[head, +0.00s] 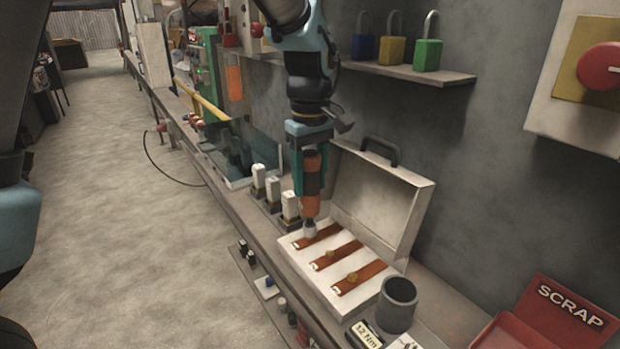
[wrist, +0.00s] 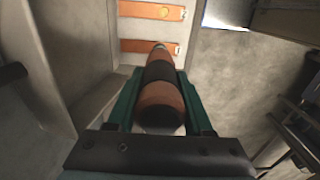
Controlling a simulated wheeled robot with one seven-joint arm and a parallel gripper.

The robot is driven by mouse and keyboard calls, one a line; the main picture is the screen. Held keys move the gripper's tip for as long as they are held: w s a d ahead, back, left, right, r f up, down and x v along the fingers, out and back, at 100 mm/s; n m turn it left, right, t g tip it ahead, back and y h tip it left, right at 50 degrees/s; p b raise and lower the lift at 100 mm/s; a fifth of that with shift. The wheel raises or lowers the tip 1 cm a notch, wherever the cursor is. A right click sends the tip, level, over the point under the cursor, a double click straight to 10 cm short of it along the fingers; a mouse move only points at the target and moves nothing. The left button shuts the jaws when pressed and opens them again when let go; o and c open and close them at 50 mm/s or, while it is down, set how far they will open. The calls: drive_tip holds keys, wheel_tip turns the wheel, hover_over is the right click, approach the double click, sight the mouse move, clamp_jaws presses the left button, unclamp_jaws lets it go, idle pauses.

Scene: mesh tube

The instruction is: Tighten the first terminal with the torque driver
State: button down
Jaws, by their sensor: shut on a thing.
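My gripper (head: 308,152) is shut on the torque driver (head: 312,180), which has an orange and black body. The driver points down, and its pale tip meets the far copper strip (head: 322,237) at its left part; whether it touches the bolt there I cannot tell. The white terminal box (head: 300,262) stands open on the bench with three copper strips. The middle strip (head: 337,255) and near strip (head: 360,279) each carry a brass bolt. In the wrist view the driver (wrist: 160,95) lies between the green fingers (wrist: 190,105), its tip at a strip (wrist: 150,46).
The raised lid (head: 380,205) stands behind the box. A grey cup (head: 397,303) and a 12 Nm label (head: 366,335) are in front of it. White-topped blocks (head: 290,204) stand to its left. A red SCRAP bin (head: 545,318) is at right. Padlocks (head: 428,52) sit on a shelf (head: 400,71) above.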

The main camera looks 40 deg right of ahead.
sight(310, 153)
drive_tip(key=shift+f, duration=0.5)
idle(0.7)
drive_tip(key=shift+f+p, duration=0.2)
drive_tip(key=shift+p, duration=0.45)
idle(1.4)
drive_tip(key=shift+r+p, duration=2.55)
drive_tip(key=shift+r, duration=0.45)
